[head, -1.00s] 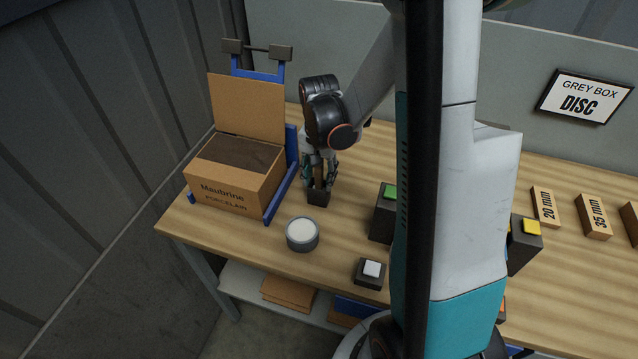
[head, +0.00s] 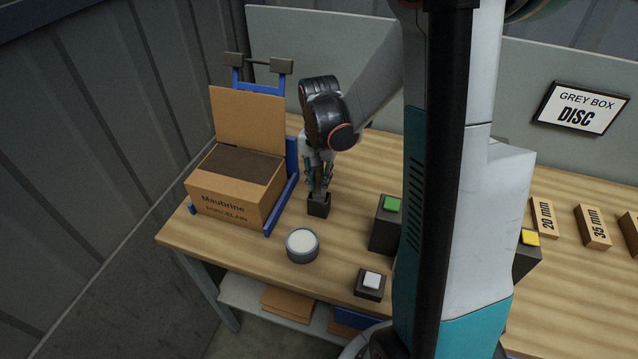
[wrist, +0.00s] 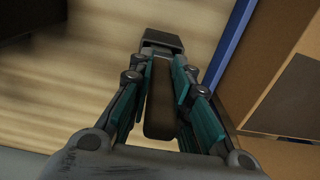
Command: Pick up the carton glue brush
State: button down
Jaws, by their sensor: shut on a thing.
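The carton glue brush shows in the wrist view as a brown handle (wrist: 160,105) between the teal fingers. My gripper (head: 319,186) points down over a small dark holder (head: 318,206) on the bench, left of the middle of the head view. My gripper (wrist: 162,66) is shut on the brush. The holder's dark block (wrist: 163,39) lies just beyond the fingertips. The fingers hide most of the brush in the head view. Its lower end is hidden, and I cannot tell whether it is still inside the holder.
An open carton (head: 234,190) in a blue frame (head: 283,205) stands close on the left. A round grey pot (head: 302,246) with pale contents is in front. Green (head: 391,204) and white (head: 372,280) buttons on dark boxes are to the right. Marked wooden blocks (head: 593,228) lie far right.

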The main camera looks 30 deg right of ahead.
notch_tip(320, 180, up, 17)
jog(key=p, duration=0.4)
jog(key=shift+r, duration=0.15)
dwell(1.7)
